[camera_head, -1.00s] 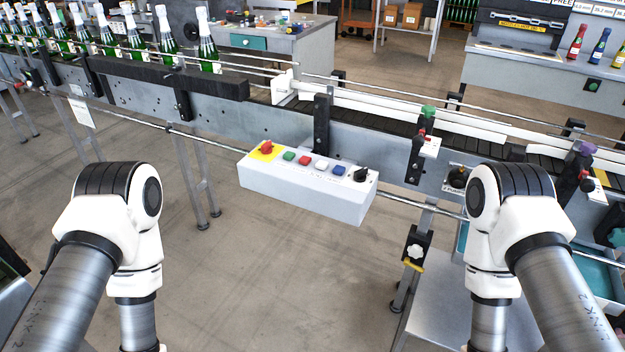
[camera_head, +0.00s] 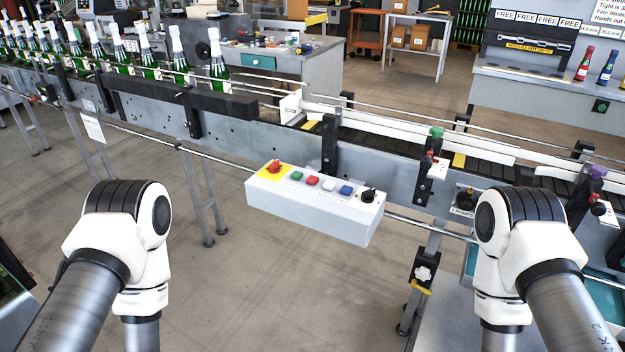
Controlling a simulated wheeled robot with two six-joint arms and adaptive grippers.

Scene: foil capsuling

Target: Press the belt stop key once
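A white control box (camera_head: 312,212) is fixed to the front of the conveyor, near the middle of the head view. Its top carries a red knob on a yellow plate (camera_head: 274,168), a green key (camera_head: 297,176), a red key (camera_head: 313,181), a white key (camera_head: 330,185), a blue key (camera_head: 346,190) and a black rotary knob (camera_head: 368,195). The labels by the keys are too small to read. Both my arms show at the lower left and lower right, apart from the box. Neither gripper is in view.
The conveyor belt (camera_head: 375,140) crosses the view behind the box, with rails and posts. Foil-topped green bottles (camera_head: 180,62) stand in a row on its left part. A grey workbench (camera_head: 275,72) stands behind. Open floor lies below the box.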

